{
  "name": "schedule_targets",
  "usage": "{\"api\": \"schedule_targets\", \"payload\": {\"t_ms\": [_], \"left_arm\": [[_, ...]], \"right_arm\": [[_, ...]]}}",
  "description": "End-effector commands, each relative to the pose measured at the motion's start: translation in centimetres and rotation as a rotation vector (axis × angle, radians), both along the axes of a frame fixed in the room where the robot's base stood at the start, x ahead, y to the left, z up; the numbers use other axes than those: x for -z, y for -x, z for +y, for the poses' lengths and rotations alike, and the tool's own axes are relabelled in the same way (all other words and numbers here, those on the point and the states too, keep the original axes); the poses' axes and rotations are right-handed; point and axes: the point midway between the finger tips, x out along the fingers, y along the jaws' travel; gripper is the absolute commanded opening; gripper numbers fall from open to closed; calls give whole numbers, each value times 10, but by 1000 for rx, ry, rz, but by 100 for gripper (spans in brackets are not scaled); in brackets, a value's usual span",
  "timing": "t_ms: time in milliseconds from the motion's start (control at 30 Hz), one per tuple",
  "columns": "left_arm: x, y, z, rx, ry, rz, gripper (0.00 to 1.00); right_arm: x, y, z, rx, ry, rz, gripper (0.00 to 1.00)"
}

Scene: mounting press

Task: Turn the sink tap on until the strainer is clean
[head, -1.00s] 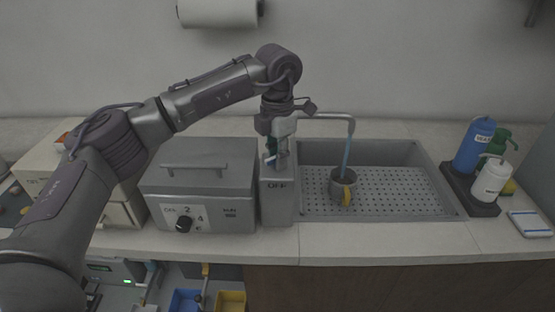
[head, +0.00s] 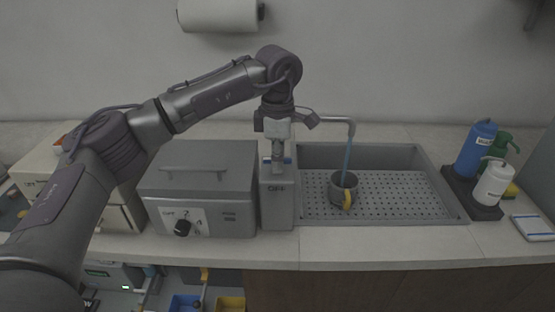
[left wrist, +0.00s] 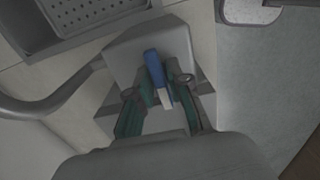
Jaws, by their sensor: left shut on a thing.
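The tap's grey housing (head: 277,205), marked OFF, stands left of the sink, with a blue lever (left wrist: 153,67) on top. My left gripper (head: 277,157) is over the housing and shut on the lever; the teal finger pads flank it in the left wrist view (left wrist: 158,98). The bent grey spout (head: 335,119) reaches over the sink, and a blue stream of water (head: 347,157) falls from it into the strainer (head: 336,190). The strainer is a grey cup shape with a yellow handle, upright on the perforated sink floor. Its inside is too small to judge. My right gripper is out of view.
A grey lidded machine (head: 200,190) with a dial stands close left of the tap housing. The sink (head: 420,192) is otherwise empty. Blue (head: 475,148), green and white bottles stand on a dark tray at the right. The front counter strip is clear.

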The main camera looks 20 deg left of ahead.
Motion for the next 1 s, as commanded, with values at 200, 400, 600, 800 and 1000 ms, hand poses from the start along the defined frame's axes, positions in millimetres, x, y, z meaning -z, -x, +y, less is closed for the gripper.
{"api": "schedule_targets", "payload": {"t_ms": [200,400,600,800,1000], "left_arm": [[-2,-1,0,10,1,-6,0],[-2,-1,0,9,2,-6,0],[-2,-1,0,9,2,-5,42],[-1,0,0,9,0,-2,44],[-7,-1,0,10,0,-3,44]], "right_arm": [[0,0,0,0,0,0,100],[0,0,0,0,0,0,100],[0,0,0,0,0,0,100],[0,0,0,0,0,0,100],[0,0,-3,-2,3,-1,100]]}}
